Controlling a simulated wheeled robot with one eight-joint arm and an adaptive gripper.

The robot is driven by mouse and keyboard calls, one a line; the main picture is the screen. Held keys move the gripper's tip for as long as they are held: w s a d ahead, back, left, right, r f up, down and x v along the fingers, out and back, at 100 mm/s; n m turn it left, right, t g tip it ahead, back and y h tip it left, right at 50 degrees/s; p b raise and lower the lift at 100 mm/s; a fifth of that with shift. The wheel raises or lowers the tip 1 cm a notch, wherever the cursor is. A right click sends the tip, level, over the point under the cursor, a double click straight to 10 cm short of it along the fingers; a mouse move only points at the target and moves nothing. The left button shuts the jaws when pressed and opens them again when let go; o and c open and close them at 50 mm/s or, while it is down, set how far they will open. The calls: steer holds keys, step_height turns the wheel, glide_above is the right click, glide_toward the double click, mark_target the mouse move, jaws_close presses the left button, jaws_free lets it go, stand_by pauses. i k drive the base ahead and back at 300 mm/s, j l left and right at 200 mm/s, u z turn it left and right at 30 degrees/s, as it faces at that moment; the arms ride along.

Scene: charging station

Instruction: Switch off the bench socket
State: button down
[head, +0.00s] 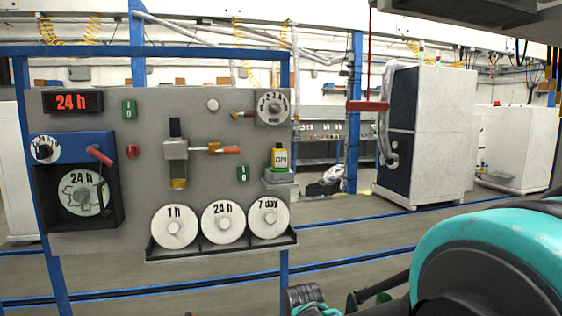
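A grey panel (140,210) in a blue frame stands at the left in the head view. On its right side, a yellow and green block marked "ON" (280,158) stands on a small grey ledge (279,177). A green rocker switch (243,174) is just left of it, and another (129,109) is at the upper left. No part is labelled as the bench socket, so I cannot tell which one it is. My teal and dark arm fills the lower right. Dark parts of mine show at the bottom edge, below the panel and apart from it; the fingertips are not clear.
The panel also carries a red lever (100,156), a red button (132,151), a valve with an orange handle (231,150) and a dial (272,107). White discs (223,222) sit in a dark tray below. Open floor lies right of the panel; cabinets stand behind.

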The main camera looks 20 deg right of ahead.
mark_target(244, 171)
steer(key=u, duration=1.3)
steer(key=z, duration=2.95)
steer(key=k+j, duration=0.8)
steer(key=k, duration=0.1)
